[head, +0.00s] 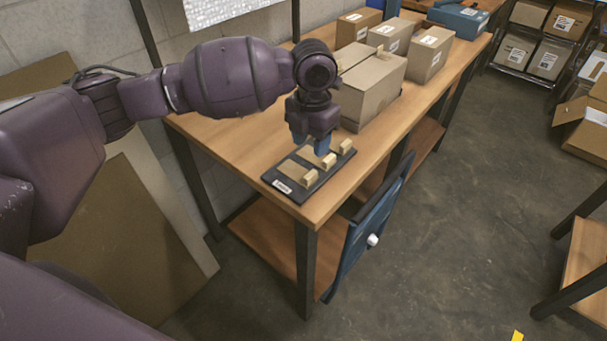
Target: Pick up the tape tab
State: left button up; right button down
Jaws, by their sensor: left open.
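A black board (283,187) with a white label lies at the near end of the wooden workbench. It carries three small tan tabs in a row: a near one (309,178), a middle one (328,161) and a far one (345,147). These look like the tape tabs, with flatter tan strips beside them. My left gripper (311,142), with blue fingertips, points down at the back edge of the board, close behind the middle tab. It is open, and I see nothing between its fingers. The exact gap to the tabs is hard to tell. My right gripper is not in view.
A large cardboard box (372,88) stands just behind the board, close to my left gripper. Smaller boxes (430,55) and a blue case (458,18) stand farther back. A blue panel (368,235) hangs at the bench's right side. The floor to the right is mostly clear.

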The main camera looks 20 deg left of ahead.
aim_at(310, 174)
pick_arm(q)
notch_tip(310, 174, down, 4)
jog(key=shift+w+a+f+b, duration=0.15)
jog(key=shift+f+b, duration=0.2)
jog(key=shift+f, duration=1.25)
jog(key=shift+w+d+f+b, duration=0.1)
jog(key=shift+f+b, duration=0.2)
jog(key=shift+f, duration=1.25)
jog(key=shift+c, duration=0.3)
grip_shut()
jog(key=shift+r, duration=0.15)
jog(key=shift+r, duration=0.25)
notch_tip(310, 174, up, 19)
jog(key=p, duration=0.2)
jog(key=shift+r, duration=0.2)
